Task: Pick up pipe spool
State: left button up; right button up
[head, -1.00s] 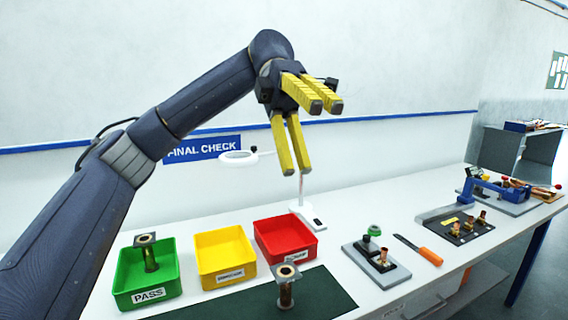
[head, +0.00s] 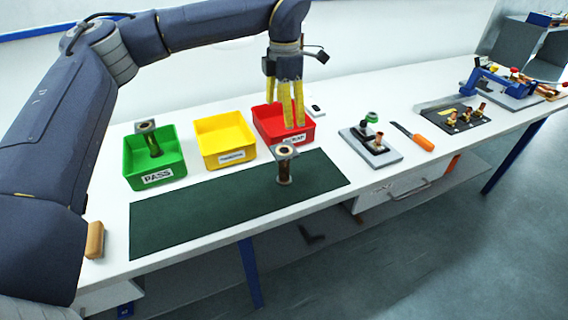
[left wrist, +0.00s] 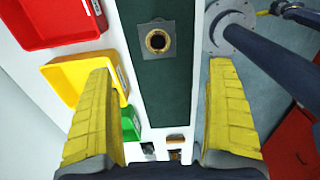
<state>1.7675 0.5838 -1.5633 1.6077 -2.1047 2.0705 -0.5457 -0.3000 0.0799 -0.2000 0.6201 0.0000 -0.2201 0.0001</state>
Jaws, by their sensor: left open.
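A pipe spool (head: 284,165) with a square top flange stands upright on the dark green mat (head: 215,205). In the left wrist view the spool (left wrist: 157,41) is seen from above, flange and bore facing up, beyond and between the fingertips. A second spool (head: 149,137) stands leaning in the green PASS bin (head: 152,158). My left gripper (head: 287,108) is open and empty, fingers pointing down over the red bin, behind the standing spool and apart from it. In the left wrist view my left gripper (left wrist: 165,75) shows widely parted yellow fingers. My right gripper is not in view.
A yellow bin (head: 224,140) and a red SCRAP bin (head: 270,127) stand behind the mat. To the right are a fixture plate (head: 385,155), an orange-handled tool (head: 421,142) and a blue clamp rig (head: 485,83). The mat left of the spool is clear.

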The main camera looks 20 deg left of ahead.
pick_arm(q)
send_near(284, 150)
jog(key=f, duration=0.5)
jog(key=shift+s, duration=0.2)
jog(key=shift+w+f, duration=0.2)
jog(key=shift+f, duration=2.7)
jog(key=shift+r, duration=0.1)
jog(key=c, duration=1.7)
